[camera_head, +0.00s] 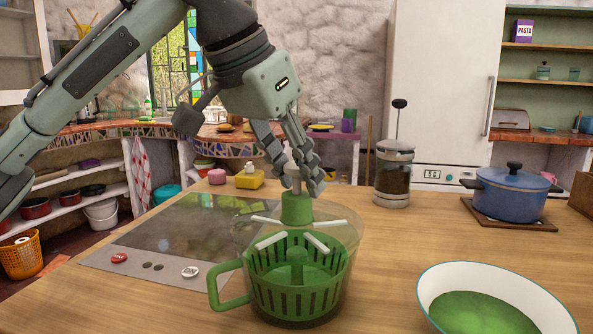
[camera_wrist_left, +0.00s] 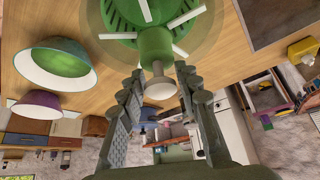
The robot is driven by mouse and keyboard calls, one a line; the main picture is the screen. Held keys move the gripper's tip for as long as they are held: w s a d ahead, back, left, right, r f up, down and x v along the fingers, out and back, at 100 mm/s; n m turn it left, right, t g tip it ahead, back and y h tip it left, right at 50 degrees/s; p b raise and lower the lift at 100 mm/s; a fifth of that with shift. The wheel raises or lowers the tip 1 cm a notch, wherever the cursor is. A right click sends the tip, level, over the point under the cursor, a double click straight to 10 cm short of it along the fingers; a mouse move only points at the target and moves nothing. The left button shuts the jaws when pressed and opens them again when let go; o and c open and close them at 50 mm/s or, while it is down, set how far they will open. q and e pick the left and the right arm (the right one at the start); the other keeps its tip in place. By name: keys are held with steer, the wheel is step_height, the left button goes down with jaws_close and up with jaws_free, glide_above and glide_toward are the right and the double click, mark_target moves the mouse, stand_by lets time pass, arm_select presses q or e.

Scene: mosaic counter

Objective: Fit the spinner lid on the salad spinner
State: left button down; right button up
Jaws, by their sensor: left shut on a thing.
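The spinner lid (camera_head: 296,209) is clear, with white bars, a green hub and a pale knob. It is over the salad spinner (camera_head: 231,287), a clear bowl with a green slotted basket and a green handle at left. I cannot tell whether the lid's rim touches the bowl. My left gripper (camera_head: 303,184) comes down from above and is shut on the lid's knob, hiding part of it. In the left wrist view the knob (camera_wrist_left: 160,88) shows between the fingers, with the green hub behind it. My right gripper is not in view.
A dark glass hob (camera_head: 165,243) lies left of the spinner. A white bowl with a green inside (camera_head: 546,309) stands at front right. A coffee press (camera_head: 394,175) and a blue pot (camera_head: 510,194) on a board stand behind. Wood is clear between spinner and pot.

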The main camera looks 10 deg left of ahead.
arm_select(q)
steer(key=shift+f, duration=0.7)
stand_by(0.6)
steer(key=c, duration=1)
jaws_free()
steer(key=shift+r, duration=0.1)
steer(key=v, duration=1.2)
steer(key=shift+a, duration=0.1)
